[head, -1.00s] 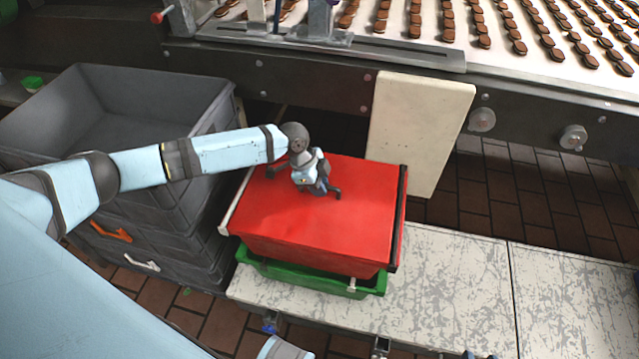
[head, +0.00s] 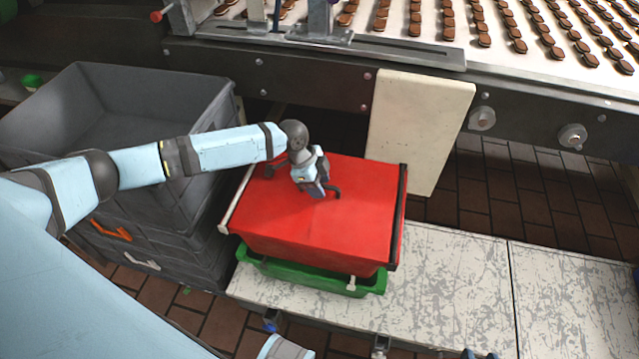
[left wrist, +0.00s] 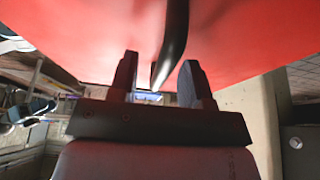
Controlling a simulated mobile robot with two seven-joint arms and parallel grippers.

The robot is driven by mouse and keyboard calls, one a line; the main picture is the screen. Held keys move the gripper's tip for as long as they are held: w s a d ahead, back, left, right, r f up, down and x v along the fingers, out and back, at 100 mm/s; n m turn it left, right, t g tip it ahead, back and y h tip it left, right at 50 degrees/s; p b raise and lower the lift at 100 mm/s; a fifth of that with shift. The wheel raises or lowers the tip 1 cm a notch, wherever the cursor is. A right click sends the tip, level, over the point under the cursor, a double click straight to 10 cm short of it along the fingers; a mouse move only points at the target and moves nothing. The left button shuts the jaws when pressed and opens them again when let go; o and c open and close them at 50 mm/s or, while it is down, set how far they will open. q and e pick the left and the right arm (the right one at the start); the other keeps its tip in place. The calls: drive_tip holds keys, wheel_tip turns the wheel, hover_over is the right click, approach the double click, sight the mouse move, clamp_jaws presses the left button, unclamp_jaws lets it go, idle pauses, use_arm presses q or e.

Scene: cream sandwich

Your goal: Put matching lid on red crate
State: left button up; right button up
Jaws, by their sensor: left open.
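The red crate (head: 300,248) stands on a green crate at the near left end of the pale platform. A flat red lid (head: 270,205) covers its top. A dark curved handle (head: 335,191) shows on the lid, partly hidden behind my left gripper (head: 318,190). In the left wrist view, the handle (left wrist: 176,45) reaches down between the two fingers of the left gripper (left wrist: 158,80), which are open and apart from each other. The red surface (left wrist: 80,35) fills the top of that view. I cannot tell whether the fingers touch the handle.
The green crate (head: 315,279) lies under the red one. Stacked grey crates (head: 180,105) stand to the left, the top one open. A cream board (head: 420,130) leans behind, below the cookie conveyor (head: 500,15). The platform (head: 460,290) is clear to the right.

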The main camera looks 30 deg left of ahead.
use_arm(q)
drive_tip(key=p+v, duration=0.2)
drive_tip(key=v, duration=1.1)
drive_tip(key=shift+r, duration=0.3)
use_arm(e)
drive_tip(key=shift+s+d+r, duration=0.15)
drive_tip(key=shift+r, duration=0.05)
